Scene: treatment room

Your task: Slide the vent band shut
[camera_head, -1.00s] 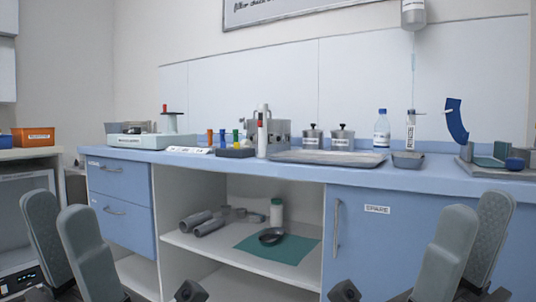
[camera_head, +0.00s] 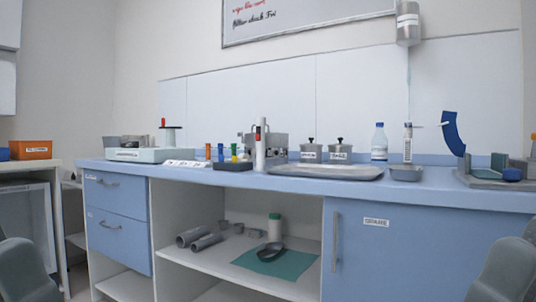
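I cannot tell for certain which part is the vent band. A blue curved band (camera_head: 453,133) stands upright above a grey base at the right end of the blue counter (camera_head: 330,186). A dark ring-shaped band (camera_head: 270,253) lies on a green mat (camera_head: 290,265) on the shelf below. My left gripper (camera_head: 12,262) is at the lower left edge and my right gripper (camera_head: 518,258) at the lower right edge. Both are cut off by the frame, look open and empty, and are in front of the counter, apart from everything on it.
The counter holds a metal tray (camera_head: 325,173), lidded pots (camera_head: 340,150), a blue-capped bottle (camera_head: 379,142) and a rack of coloured tubes (camera_head: 233,164). A side table (camera_head: 28,164) is at left.

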